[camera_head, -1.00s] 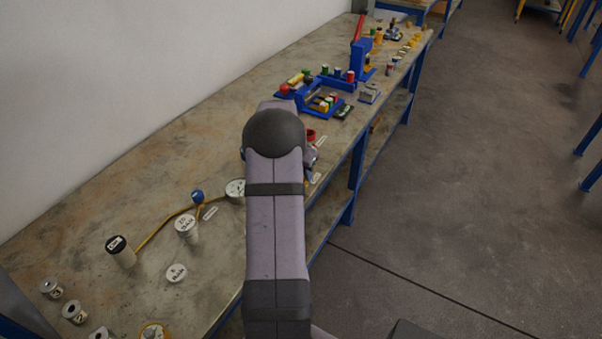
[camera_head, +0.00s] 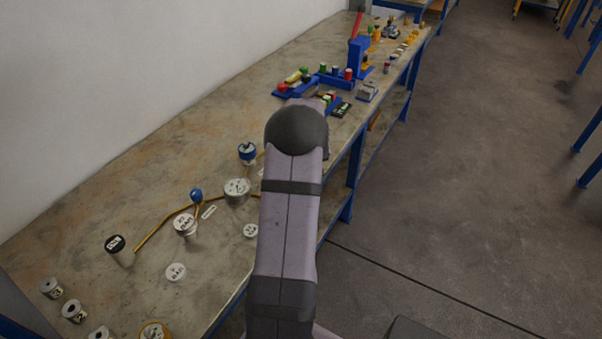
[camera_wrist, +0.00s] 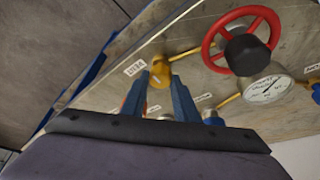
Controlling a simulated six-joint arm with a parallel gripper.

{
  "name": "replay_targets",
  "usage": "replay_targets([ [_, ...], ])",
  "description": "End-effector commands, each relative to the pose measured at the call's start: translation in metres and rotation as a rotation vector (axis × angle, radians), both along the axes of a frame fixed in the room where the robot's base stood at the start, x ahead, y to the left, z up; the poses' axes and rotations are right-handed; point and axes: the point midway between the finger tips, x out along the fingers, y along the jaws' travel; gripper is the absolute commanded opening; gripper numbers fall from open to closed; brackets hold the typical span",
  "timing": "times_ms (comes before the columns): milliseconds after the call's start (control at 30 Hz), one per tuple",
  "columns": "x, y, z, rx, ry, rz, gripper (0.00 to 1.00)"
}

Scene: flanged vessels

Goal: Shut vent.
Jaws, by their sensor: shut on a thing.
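In the wrist view, my gripper (camera_wrist: 160,85) has its two blue fingers on either side of a yellow knob (camera_wrist: 159,71), shut on it. A small white label (camera_wrist: 135,67), which seems to read VENT, lies just left of the knob. How far the knob is turned is not clear. A red handwheel (camera_wrist: 240,38) with a dark hub stands to the upper right, apart from the fingers. A white-faced gauge (camera_wrist: 268,88) is below the wheel. In the head view my arm hides the gripper and the knob.
In the head view, a blue-capped fitting (camera_head: 247,152), a round gauge (camera_head: 237,188) and a black-topped post (camera_head: 117,246) stand on the bench left of my arm. Blue racks (camera_head: 337,82) with coloured pieces stand farther back.

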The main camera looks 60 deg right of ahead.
Motion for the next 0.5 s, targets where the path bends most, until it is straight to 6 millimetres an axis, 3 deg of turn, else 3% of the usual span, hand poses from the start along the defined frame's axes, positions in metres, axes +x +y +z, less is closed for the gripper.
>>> replay_targets([
  [500,-0.0010,0.0001,-0.0003,0.001,0.003,0.058,0.05],
])
